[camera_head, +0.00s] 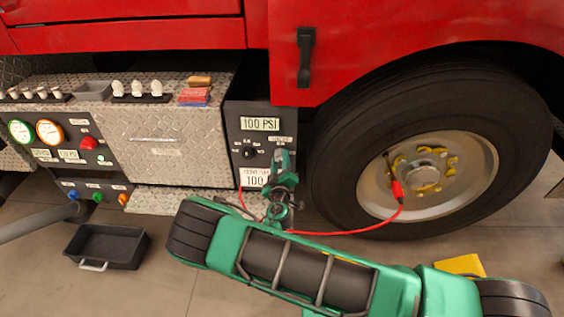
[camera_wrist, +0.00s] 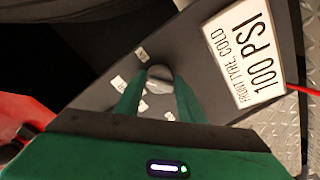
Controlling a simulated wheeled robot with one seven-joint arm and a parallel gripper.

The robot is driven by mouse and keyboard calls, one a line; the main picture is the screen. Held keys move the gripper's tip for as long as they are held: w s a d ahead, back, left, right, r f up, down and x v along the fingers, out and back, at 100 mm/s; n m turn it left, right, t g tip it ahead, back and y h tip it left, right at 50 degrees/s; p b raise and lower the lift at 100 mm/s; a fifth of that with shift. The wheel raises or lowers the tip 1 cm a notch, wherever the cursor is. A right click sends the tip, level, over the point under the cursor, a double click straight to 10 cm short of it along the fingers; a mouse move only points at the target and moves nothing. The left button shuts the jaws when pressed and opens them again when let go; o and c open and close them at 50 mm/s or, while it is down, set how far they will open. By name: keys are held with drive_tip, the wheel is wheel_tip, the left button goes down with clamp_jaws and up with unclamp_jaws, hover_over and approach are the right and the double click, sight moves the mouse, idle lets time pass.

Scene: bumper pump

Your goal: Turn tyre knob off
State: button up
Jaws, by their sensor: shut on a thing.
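In the head view, the gripper (camera_head: 282,168) is in front of the panel's right side, and the knob (camera_head: 249,152) looks dark. The fingertips are hard to make out there, and I cannot read the knob's setting.
A red hose clip (camera_head: 397,188) is at the wheel (camera_head: 430,175), with its red hose (camera_head: 340,234) running behind my arm. A diamond-plate box (camera_head: 165,135) is left of the panel. A black tray (camera_head: 105,247) lies on the floor, with clear floor beside it.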

drive_tip(key=n, duration=0.6)
drive_tip(key=shift+w+a+r, duration=0.15)
drive_tip(key=shift+r, duration=0.2)
drive_tip(key=n, duration=0.5)
drive_tip(key=shift+a+h, duration=0.2)
drive_tip(key=shift+h, duration=0.2)
drive_tip(key=o, duration=1)
drive_tip(key=shift+f, duration=0.15)
drive_tip(key=shift+c, duration=0.2)
drive_tip(key=shift+d, duration=0.1)
